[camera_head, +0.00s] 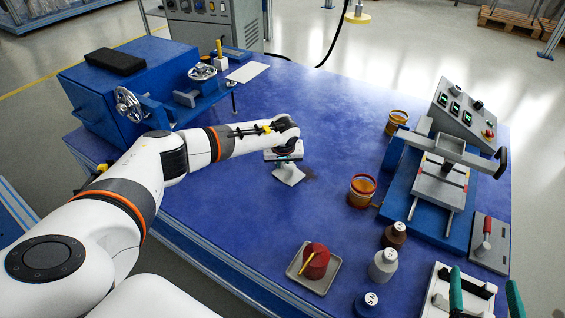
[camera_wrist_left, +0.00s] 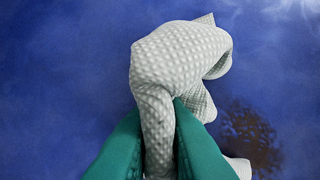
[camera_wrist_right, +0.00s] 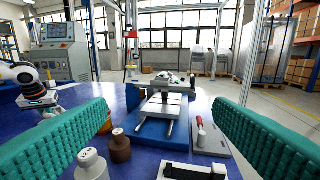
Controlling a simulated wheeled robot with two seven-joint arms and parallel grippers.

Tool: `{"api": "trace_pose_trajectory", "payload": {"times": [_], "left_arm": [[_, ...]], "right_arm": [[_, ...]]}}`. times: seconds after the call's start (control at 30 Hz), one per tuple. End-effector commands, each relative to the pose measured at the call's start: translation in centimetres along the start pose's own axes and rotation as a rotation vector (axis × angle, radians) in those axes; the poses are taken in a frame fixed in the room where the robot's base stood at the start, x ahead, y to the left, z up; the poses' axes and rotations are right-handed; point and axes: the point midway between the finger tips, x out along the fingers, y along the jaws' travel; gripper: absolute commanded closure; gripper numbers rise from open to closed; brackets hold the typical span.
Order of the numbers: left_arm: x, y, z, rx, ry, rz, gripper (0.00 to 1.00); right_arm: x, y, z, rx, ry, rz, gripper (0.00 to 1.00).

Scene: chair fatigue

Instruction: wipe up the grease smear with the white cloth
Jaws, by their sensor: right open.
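The white cloth (camera_wrist_left: 182,65) is bunched between the green fingers of my left gripper (camera_wrist_left: 160,150), which is shut on it. In the head view the cloth (camera_head: 289,174) hangs under the left gripper (camera_head: 285,152) at the blue tabletop. The dark brown grease smear (camera_wrist_left: 252,138) lies right beside the cloth, and a lower fold of the cloth reaches its edge. In the head view the smear (camera_head: 311,177) is a faint dark patch just right of the cloth. My right gripper (camera_head: 482,295) is open and empty at the lower right, its fingers wide apart in the right wrist view (camera_wrist_right: 160,125).
An orange-brown jar (camera_head: 361,191) stands right of the smear, with another (camera_head: 397,122) behind it. A blue press fixture (camera_head: 430,195) stands right.

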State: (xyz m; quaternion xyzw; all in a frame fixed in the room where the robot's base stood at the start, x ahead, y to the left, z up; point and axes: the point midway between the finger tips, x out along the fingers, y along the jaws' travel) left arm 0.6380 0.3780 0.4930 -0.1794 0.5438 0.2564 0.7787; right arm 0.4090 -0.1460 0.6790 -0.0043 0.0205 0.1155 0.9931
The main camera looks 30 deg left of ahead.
Motion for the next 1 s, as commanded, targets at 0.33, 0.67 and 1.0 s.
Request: {"api": "trace_pose_trajectory", "payload": {"times": [0.33, 0.67, 1.0], "left_arm": [[0.0, 0.2, -0.1, 0.001, 0.003, 0.004, 1.00], [-0.1, 0.1, 0.1, 0.004, 0.003, 0.002, 1.00], [-0.1, 0.0, 0.2, 0.009, 0.002, -0.002, 1.00]], "right_arm": [[0.0, 0.0, 0.0, 0.000, 0.001, -0.001, 0.24], [-0.5, -0.3, -1.9, -0.002, 0.119, -0.008, 0.24], [-1.4, -0.7, -4.2, -0.003, 0.282, -0.017, 0.24]]}}
